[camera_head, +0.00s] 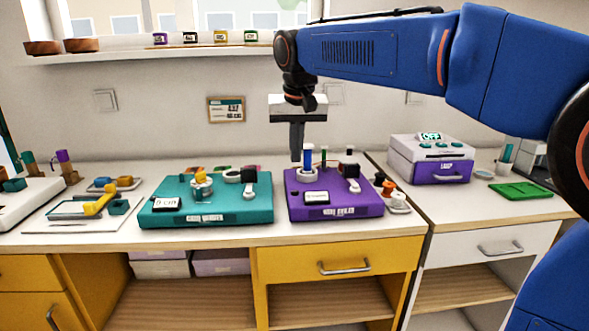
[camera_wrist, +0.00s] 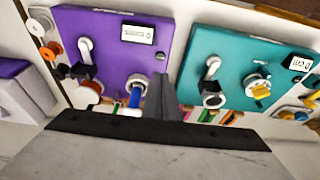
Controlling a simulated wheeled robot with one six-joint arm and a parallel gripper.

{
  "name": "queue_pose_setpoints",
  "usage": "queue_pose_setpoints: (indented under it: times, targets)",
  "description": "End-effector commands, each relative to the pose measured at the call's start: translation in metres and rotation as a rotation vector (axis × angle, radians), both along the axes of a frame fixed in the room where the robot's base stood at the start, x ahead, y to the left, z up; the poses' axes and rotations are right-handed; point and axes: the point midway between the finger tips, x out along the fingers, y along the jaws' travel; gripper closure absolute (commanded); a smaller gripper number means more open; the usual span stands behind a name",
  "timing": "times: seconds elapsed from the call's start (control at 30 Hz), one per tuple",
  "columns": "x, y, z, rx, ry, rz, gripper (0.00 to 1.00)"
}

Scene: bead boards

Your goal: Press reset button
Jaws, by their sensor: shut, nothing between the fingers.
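My gripper (camera_head: 297,150) is shut and empty, pointing down above the back left of the purple board (camera_head: 335,212). Its fingers also show in the wrist view (camera_wrist: 167,98), beside a blue cylinder (camera_wrist: 135,97) on a white base. That blue cylinder (camera_head: 308,156) stands just right of the fingertips in the head view. The purple board carries a display (camera_head: 317,197), a white lever (camera_head: 355,186) and a black block (camera_head: 349,171). A red round part (camera_wrist: 88,94) shows by the block in the wrist view. No label that I can read marks a reset button.
A teal board (camera_head: 225,213) with a lever and yellow-topped post sits left of the purple one. Small round parts (camera_head: 398,203) lie to its right. A purple and white box (camera_head: 432,160) and green tray (camera_head: 520,190) stand on the right counter.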

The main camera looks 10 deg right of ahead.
Motion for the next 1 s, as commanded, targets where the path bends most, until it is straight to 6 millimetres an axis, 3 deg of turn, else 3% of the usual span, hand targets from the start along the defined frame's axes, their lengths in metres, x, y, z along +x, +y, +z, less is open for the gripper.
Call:
queue_pose_setpoints:
  times: [0.1,0.3,0.87,1.0]
  targets:
    - [-0.005,0.0,0.017,0.001,-0.003,0.0,1.0]
    - [-0.009,0.0,0.032,0.001,-0.002,0.0,1.0]
    - [-0.01,0.0,0.034,0.001,-0.002,0.0,1.0]
    - [-0.016,-0.009,0.032,0.002,-0.004,0.001,1.0]
